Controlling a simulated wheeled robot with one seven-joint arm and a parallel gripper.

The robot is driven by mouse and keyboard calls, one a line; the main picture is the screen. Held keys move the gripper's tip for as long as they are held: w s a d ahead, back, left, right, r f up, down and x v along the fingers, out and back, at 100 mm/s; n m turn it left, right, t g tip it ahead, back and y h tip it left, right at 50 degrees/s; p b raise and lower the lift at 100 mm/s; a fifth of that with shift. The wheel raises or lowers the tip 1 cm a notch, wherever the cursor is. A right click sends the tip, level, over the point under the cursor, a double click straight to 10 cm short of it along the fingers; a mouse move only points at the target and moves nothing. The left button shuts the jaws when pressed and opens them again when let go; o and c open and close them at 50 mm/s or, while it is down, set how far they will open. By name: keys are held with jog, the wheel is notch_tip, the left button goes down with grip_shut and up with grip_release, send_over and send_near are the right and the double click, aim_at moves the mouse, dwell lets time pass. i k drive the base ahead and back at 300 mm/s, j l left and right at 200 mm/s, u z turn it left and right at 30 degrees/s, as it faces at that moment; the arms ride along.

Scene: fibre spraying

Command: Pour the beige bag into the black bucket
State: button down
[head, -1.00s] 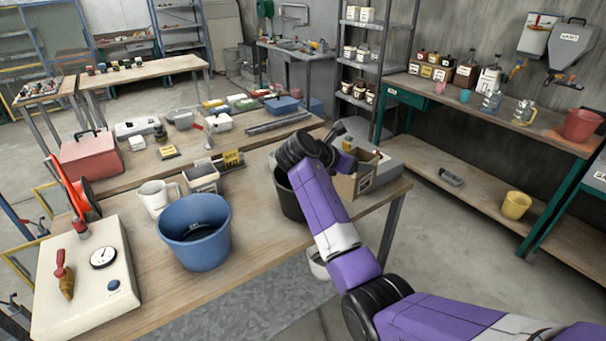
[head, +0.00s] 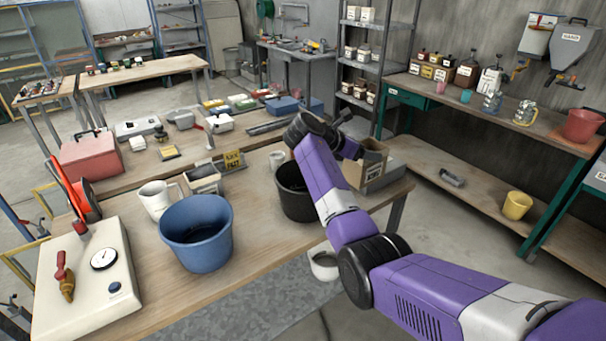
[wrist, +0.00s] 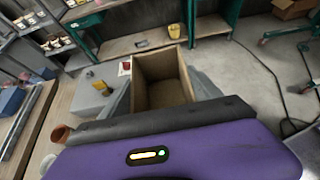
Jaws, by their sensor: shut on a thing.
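The beige bag (head: 372,163) looks like a stiff, box-shaped sack with an open top. In the wrist view the bag (wrist: 162,66) faces me with its mouth open, and its inside looks brown. My gripper (wrist: 163,92) is shut on the bag, with grey finger parts at its sides. In the head view my forearm hides most of the fingers. The black bucket (head: 294,203) stands upright on the workbench, left of the bag and partly behind my arm. The bag is upright beside the bucket, not over its mouth. I cannot make out the bucket in the wrist view.
A blue bucket (head: 196,240), a white mug (head: 156,200) and a gauge box (head: 84,270) stand on the left of the workbench.

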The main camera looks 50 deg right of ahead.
aim_at(297, 203)
jog(key=i, duration=0.95)
